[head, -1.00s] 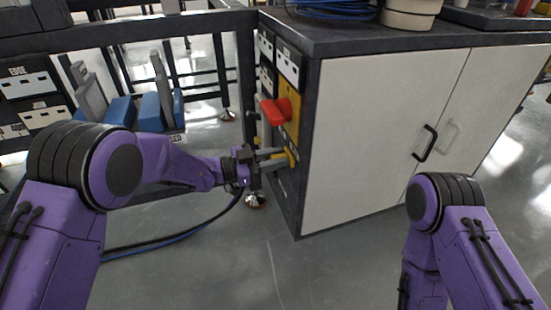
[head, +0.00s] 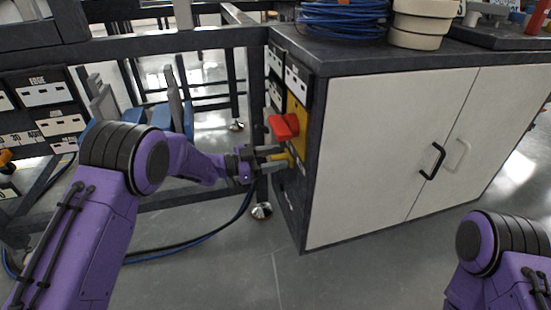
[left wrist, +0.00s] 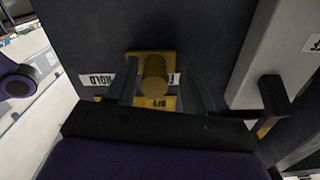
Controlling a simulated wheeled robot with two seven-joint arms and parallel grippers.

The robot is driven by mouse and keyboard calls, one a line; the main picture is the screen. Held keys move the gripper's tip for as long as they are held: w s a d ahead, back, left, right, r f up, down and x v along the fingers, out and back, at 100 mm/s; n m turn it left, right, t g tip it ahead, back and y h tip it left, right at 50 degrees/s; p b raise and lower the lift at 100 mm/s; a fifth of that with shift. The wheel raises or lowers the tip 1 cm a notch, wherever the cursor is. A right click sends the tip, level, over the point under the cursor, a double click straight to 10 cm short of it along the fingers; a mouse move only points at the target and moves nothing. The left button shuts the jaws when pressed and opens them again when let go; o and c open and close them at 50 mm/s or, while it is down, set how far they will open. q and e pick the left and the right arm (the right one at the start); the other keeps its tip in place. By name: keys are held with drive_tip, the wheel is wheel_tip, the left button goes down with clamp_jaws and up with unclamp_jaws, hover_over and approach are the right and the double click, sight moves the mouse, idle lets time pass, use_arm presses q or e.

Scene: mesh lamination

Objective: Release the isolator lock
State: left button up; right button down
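The isolator has a red handle (head: 284,126) on a yellow plate (head: 299,117), on the cabinet's narrow left side. Below it is a short yellow knob, seen in the left wrist view as a round post (left wrist: 155,76) on a square yellow base (left wrist: 135,60). A white label reading HOLD (left wrist: 97,80) is beside it. My left gripper (head: 282,158) is at the knob. Its fingers stand apart, one on each side of the post, with a visible gap on both sides. My right gripper is out of view.
The cabinet (head: 385,145) has pale doors and a black handle (head: 432,160). Blue cable (head: 343,18) and pale pots (head: 421,22) stand on top. A dark frame rail (head: 170,41) runs behind my left arm. Labelled panels (head: 42,95) are at far left. The floor in front is clear.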

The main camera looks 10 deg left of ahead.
use_arm(q)
drive_tip(key=p+v, duration=0.2)
drive_tip(key=v, duration=0.8)
drive_tip(key=shift+s+a+p, duration=0.15)
drive_tip(key=shift+a+p, duration=0.05)
drive_tip(key=shift+p, duration=0.15)
